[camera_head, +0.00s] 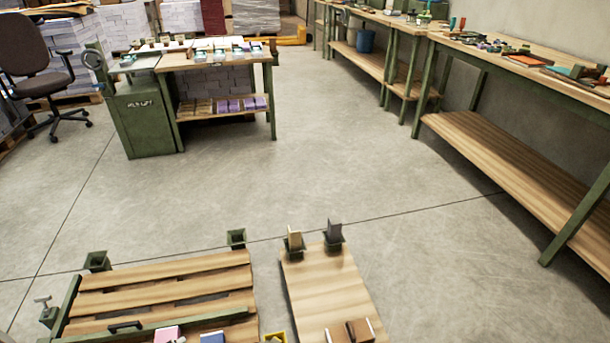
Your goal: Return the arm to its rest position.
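Neither of my grippers shows in the head view, and no arm of mine can be made out in it. A slatted wooden bench top (160,282) with green metal fittings lies at the bottom left. A wooden board (325,285) lies to the right of it, with two green holders (295,243) at its far end, each with an upright piece in it. A brown object (350,331) sits at the board's near end, cut by the bottom edge.
A pink block (167,335) and a blue block (212,338) lie at the bottom edge. A green-framed workbench (215,60) and an office chair (40,70) stand at the back left. Long benches (520,150) line the right wall. The concrete floor (330,150) between is clear.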

